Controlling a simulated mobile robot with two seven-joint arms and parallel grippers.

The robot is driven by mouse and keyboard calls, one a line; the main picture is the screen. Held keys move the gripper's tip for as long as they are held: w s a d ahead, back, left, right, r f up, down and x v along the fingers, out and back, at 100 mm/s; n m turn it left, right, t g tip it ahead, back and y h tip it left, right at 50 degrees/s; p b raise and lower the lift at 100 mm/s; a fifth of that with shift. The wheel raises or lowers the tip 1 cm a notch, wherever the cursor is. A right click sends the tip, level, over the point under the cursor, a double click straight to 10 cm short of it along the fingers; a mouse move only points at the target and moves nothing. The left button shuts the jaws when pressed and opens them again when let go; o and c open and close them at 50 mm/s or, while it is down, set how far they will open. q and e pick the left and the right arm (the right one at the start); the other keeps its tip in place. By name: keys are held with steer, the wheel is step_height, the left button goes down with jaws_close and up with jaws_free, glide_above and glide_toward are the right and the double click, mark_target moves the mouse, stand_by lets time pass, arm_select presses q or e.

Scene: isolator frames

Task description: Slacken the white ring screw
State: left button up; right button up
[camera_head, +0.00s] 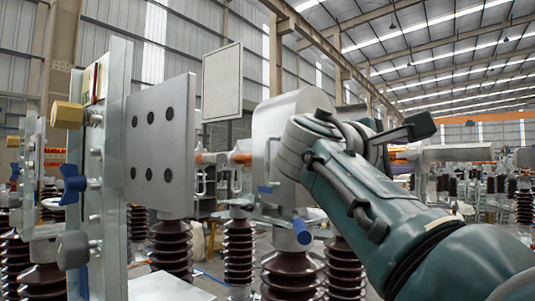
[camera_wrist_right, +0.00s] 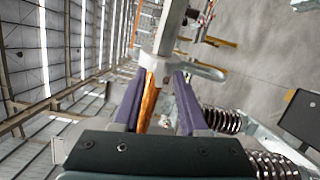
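In the right wrist view, a pale grey-white ring-shaped piece (camera_wrist_right: 205,71) sits just beyond my right gripper's fingertips, on a grey metal bar. It looks like the white ring screw. My right gripper (camera_wrist_right: 160,80) has its two purple fingers apart, with an orange rod (camera_wrist_right: 150,100) visible between them. The right fingertip lies close to the ring; I cannot tell if they touch. In the head view, my teal right arm reaches in from the right and hides much of the area behind it. No left gripper shows.
Brown ribbed insulators (camera_head: 172,247) stand below.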

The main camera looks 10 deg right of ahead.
jaws_close()
stand_by(0.4)
